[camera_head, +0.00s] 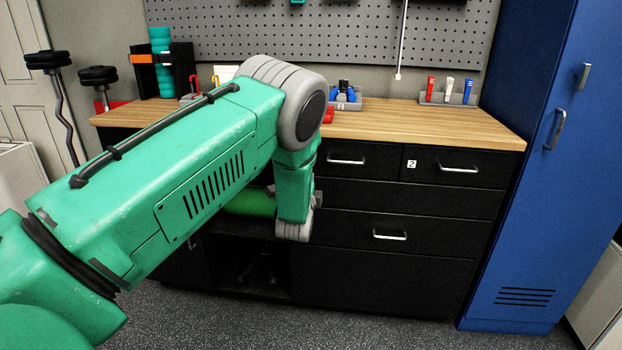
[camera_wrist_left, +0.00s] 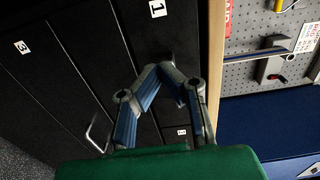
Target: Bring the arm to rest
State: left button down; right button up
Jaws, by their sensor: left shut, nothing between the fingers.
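My left arm (camera_head: 190,170) is green with a grey elbow joint. It reaches in from the left across the front of the workbench, then bends down at the bench edge. My left gripper is hidden in the head view. In the left wrist view, the left gripper (camera_wrist_left: 166,70) has two jointed fingers with blue pads, angled in so that the tips meet. It is shut and empty, in front of the black drawer fronts (camera_wrist_left: 85,40). I cannot tell how far the tips are from the drawers. My right gripper is in neither view.
The workbench (camera_head: 420,122) has a wooden top and black drawers with metal handles. A grey tray (camera_head: 447,98) holds a red, a white and a blue item. A blue cabinet (camera_head: 545,150) stands at the right. A green roll (camera_head: 250,203) lies behind my arm. The front floor (camera_head: 330,325) is clear.

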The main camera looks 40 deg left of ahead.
pick_arm(q)
jog(key=s+d+f+n+g+h+p, duration=0.1)
jog(key=s+d+f+n+g+h, duration=0.15)
jog(key=s+d+f, duration=0.45)
jog(key=s+d+f+n+g+h, duration=0.25)
jog(key=s+d+f, duration=0.25)
jog(key=s+f, duration=0.35)
jog(key=s+d+f+n+g+h, duration=0.1)
jog(key=s+d+n+g, duration=0.1)
jog(key=s, duration=0.8)
jog(key=s+d+f+n+g+h+p, duration=0.1)
jog(key=s+d+f+n+g, duration=0.1)
jog(key=s+d+g, duration=0.2)
jog(key=s+d+f+n+g+h, duration=0.2)
jog(key=s+d, duration=0.5)
jog(key=s, duration=0.9)
jog(key=shift+s+d+g+p, duration=0.15)
jog(key=shift+d+g+p, duration=0.2)
jog(key=shift+g, duration=0.55)
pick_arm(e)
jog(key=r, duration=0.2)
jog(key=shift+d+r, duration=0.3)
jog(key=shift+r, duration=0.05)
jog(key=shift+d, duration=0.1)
